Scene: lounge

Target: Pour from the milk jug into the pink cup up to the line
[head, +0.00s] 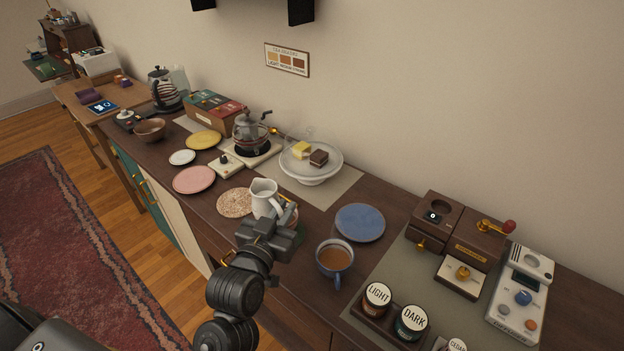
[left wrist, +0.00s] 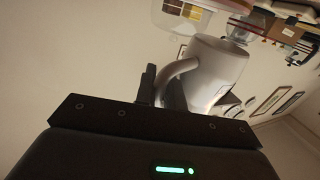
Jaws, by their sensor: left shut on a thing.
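The white milk jug (head: 264,197) is near the middle of the head view, roughly upright, with its lower part hidden by my left gripper (head: 272,232). That gripper is shut on the jug's handle; the left wrist view shows the jug (left wrist: 217,73) and its curved handle in front of the fingers. I cannot tell whether the jug is clear of the counter. No pink cup shows clearly; a small reddish patch shows just behind the gripper, too covered to identify. The fill line is not visible. My right gripper is not in view.
A blue mug (head: 335,257) of brown drink stands right of the gripper, near a blue plate (head: 360,222). A speckled round mat (head: 234,202) and pink plate (head: 194,180) lie left. A cake stand (head: 312,162) and glass pot (head: 250,135) stand behind. Labelled jars (head: 377,296) stand front right.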

